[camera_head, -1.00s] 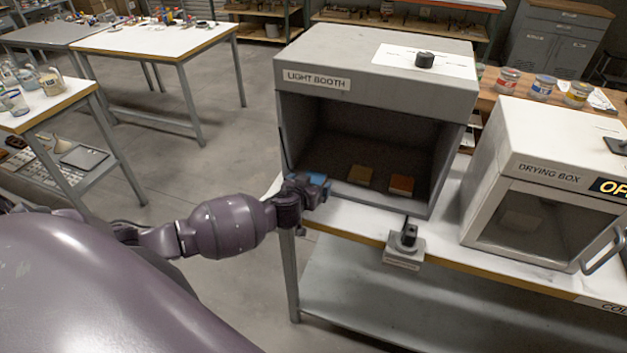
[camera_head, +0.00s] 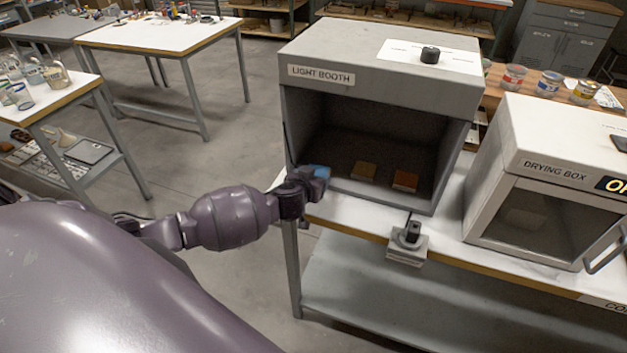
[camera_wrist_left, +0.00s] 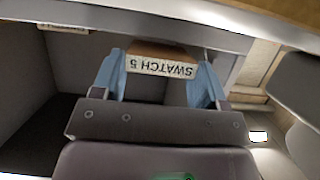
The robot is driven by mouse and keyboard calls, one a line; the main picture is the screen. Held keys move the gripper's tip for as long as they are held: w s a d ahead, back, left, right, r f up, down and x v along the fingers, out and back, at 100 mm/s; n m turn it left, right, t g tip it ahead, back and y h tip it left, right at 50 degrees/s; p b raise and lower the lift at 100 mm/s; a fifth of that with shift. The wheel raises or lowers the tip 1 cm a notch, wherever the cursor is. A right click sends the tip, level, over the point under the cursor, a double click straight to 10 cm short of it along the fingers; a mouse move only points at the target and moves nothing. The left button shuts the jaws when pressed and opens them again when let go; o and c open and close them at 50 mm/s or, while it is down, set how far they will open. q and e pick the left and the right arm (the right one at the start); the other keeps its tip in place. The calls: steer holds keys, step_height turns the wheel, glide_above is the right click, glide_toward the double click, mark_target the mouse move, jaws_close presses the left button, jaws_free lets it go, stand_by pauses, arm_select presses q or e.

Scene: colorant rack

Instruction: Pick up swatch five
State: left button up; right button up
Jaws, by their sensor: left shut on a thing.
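Swatch five (camera_wrist_left: 163,58) is a small brown block with a white label reading "SWATCH 5", upside down in the left wrist view. My left gripper (camera_wrist_left: 160,75) is shut on it, with one blue finger on each side. In the head view my left gripper (camera_head: 318,172) is at the front left opening of the light booth, and the swatch in it cannot be made out there. My right gripper is not in view.
The grey light booth (camera_head: 330,90) stands on a white bench (camera_head: 345,214). A tan swatch (camera_head: 364,171) and an orange-brown swatch (camera_head: 405,181) lie on its floor. A small black-topped device (camera_head: 409,243) is at the bench front. The drying box (camera_head: 555,170) stands to the right.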

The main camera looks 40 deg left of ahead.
arm_select(q)
step_height(320, 180, up, 19)
steer(key=s+d+f+m+h+b, duration=0.1)
steer(key=s+d+f+h, duration=0.15)
steer(key=s+d, duration=0.5)
steer(key=s+d+f+m+h+b, duration=0.15)
steer(key=s+d+f, duration=0.25)
steer(key=d, duration=0.6)
steer(key=w+a+r+n+y+p, duration=0.1)
steer(key=w+a+r+y, duration=0.1)
steer(key=w+a, duration=0.3)
steer(key=w+a+r+n+y+p, duration=0.1)
steer(key=w+a+r, duration=0.3)
steer(key=a, duration=0.8)
steer(key=shift+w+a+r+y, duration=0.25)
steer(key=shift+w+y, duration=0.25)
steer(key=shift+w, duration=0.75)
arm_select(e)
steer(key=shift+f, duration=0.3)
arm_select(q)
steer(key=shift+n, duration=0.25)
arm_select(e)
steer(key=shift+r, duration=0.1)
